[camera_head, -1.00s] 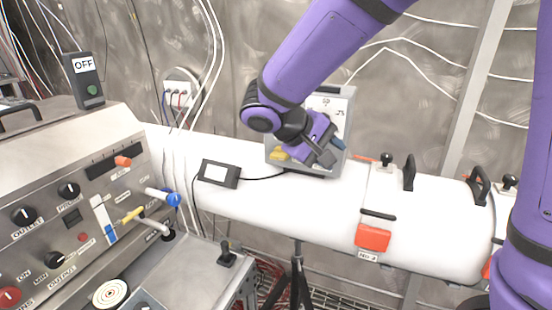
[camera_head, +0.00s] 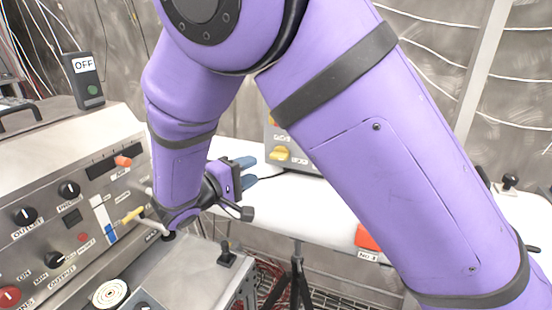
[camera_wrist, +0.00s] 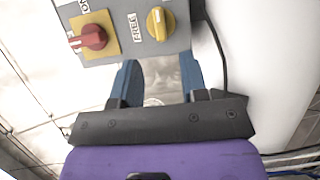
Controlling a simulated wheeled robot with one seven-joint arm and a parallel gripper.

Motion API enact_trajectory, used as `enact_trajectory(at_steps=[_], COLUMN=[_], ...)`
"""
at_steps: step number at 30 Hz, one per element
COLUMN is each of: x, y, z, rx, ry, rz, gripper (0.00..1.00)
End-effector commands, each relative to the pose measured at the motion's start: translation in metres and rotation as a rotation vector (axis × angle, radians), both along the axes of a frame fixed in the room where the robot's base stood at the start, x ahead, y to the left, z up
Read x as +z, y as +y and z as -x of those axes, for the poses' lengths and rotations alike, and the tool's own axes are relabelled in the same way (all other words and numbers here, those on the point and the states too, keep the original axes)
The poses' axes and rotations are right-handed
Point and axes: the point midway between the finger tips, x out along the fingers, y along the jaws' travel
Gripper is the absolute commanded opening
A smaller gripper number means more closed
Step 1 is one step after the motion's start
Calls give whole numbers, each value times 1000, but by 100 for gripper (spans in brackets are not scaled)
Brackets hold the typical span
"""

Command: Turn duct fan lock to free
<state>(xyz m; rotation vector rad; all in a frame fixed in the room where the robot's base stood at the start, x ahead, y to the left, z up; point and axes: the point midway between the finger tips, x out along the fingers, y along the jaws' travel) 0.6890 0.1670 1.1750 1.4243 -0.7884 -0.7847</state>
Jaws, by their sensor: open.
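The grey control box (camera_head: 272,135) sits on the white duct in the head view, mostly hidden behind my arm. A yellow knob (camera_head: 280,154) shows on its lower front. In the wrist view the box (camera_wrist: 125,8) is at the top. The yellow knob (camera_wrist: 160,23) is at its right, beside a label that seems to read FREE. A red knob (camera_wrist: 88,37) on a yellow plate is at its left. My gripper (camera_wrist: 160,75) is open and empty, apart from both knobs. In the head view my gripper (camera_head: 247,170) is left of the box, its blue fingers toward it.
A steel console (camera_head: 60,215) with knobs and levers fills the left, close to my wrist. A lower steel panel with a black joystick (camera_head: 227,255) lies below my gripper. The white duct (camera_head: 330,205) runs behind, with a red latch (camera_head: 366,238).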

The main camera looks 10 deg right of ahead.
Motion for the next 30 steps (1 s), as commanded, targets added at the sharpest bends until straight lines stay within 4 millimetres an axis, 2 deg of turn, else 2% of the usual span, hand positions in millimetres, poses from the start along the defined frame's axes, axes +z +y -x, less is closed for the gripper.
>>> enact_trajectory(at_steps=[9, 15, 20, 28, 29, 30], x=[0, 0, 0, 0, 0, 0], y=[-49, -70, -77, -78, -78, -78], z=[-30, -43, -47, -48, -48, -48], rx=[-4, -3, -3, -2, -2, -2], ry=[1, 2, 3, 3, 3, 3], rz=[1, 1, -1, -1, -1, -1], gripper=[40, 40, 40, 40, 38, 29])
